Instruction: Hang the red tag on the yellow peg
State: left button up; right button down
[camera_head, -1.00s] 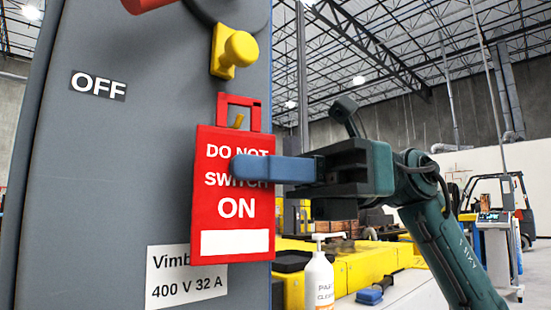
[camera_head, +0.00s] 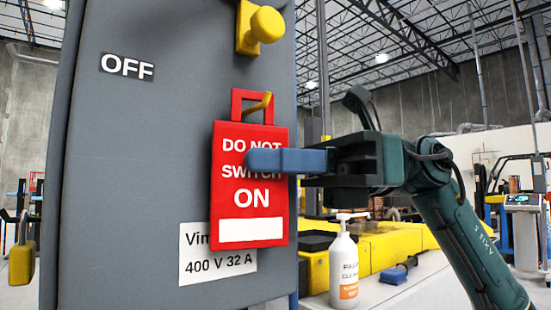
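The red tag (camera_head: 228,190), printed DO NOT SWITCH ON, is upright against the front of the grey cabinet (camera_head: 110,170). The thin yellow peg (camera_head: 258,104) shows in the opening of the tag's top loop. Its tip overlaps the loop's upper right corner and seems to stick out in front. I cannot tell whether the loop's top bar rests on it. My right gripper (camera_head: 262,161) comes in from the right, one blue finger across the tag's front. The other finger is hidden, but the gripper seems shut on the tag. My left gripper is not in view.
A yellow knob (camera_head: 264,24) juts out above the peg. An OFF label (camera_head: 127,67) and a partly covered white label (camera_head: 218,262) are on the cabinet. A yellow padlock (camera_head: 22,262) shows at the left. A white pump bottle (camera_head: 344,268) stands on a bench at the right.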

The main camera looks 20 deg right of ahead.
jog(key=c, duration=1.6)
grip_release()
jog(key=shift+o, duration=0.2)
jog(key=shift+d, duration=0.15)
jog(key=shift+w+d, duration=0.1)
jog(key=shift+d, duration=0.2)
jog(key=d, duration=1.2)
jog(key=shift+w+d, duration=0.15)
jog(key=shift+w, duration=0.2)
jog(key=shift+r, duration=0.1)
